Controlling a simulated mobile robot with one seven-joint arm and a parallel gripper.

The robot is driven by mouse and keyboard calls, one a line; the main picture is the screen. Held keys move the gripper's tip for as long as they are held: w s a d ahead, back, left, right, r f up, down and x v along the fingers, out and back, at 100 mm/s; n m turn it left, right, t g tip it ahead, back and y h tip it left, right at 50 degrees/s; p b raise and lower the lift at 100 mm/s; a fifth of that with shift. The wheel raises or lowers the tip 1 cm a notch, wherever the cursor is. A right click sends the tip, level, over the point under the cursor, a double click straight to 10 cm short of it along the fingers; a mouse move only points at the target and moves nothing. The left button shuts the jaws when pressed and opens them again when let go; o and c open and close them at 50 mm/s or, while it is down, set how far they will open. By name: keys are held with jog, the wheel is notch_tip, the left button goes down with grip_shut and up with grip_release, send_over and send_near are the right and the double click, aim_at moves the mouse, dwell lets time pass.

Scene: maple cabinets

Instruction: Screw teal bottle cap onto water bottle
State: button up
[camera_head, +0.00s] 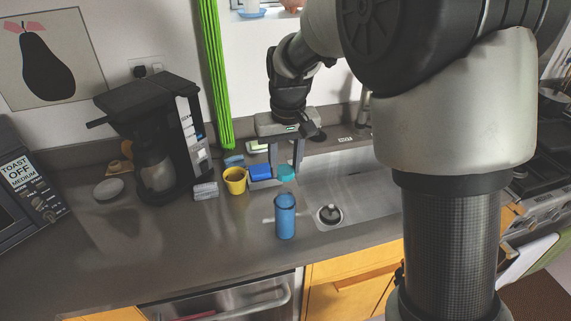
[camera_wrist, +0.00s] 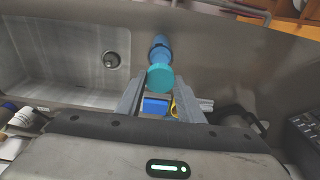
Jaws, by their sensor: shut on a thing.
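My gripper (camera_head: 286,171) points down over the counter by the sink and is shut on the teal bottle cap (camera_head: 286,174), which sits between the fingertips. In the wrist view the cap (camera_wrist: 160,78) shows as a round teal disc at the finger ends. The blue water bottle (camera_head: 285,218) stands upright on the counter, nearer the front than the cap and apart from it in the head view. Its top looks uncapped. In the wrist view the bottle (camera_wrist: 159,50) is beyond the cap and partly hidden by it.
A blue block-like object (camera_head: 260,171) and a yellow mug (camera_head: 235,181) stand just left of my gripper. The sink (camera_head: 355,190) is to the right. A coffee maker (camera_head: 150,140) stands further left. The counter front left of the bottle is clear.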

jog(key=shift+f, duration=0.1)
jog(key=shift+f+b, duration=2)
jog(key=shift+f, duration=0.85)
jog(key=shift+f, duration=0.1)
dwell(0.4)
jog(key=m, duration=0.3)
jog(key=shift+f+m+h+p, duration=0.1)
jog(key=shift+m+h+p, duration=0.3)
jog(key=shift+m, duration=1.1)
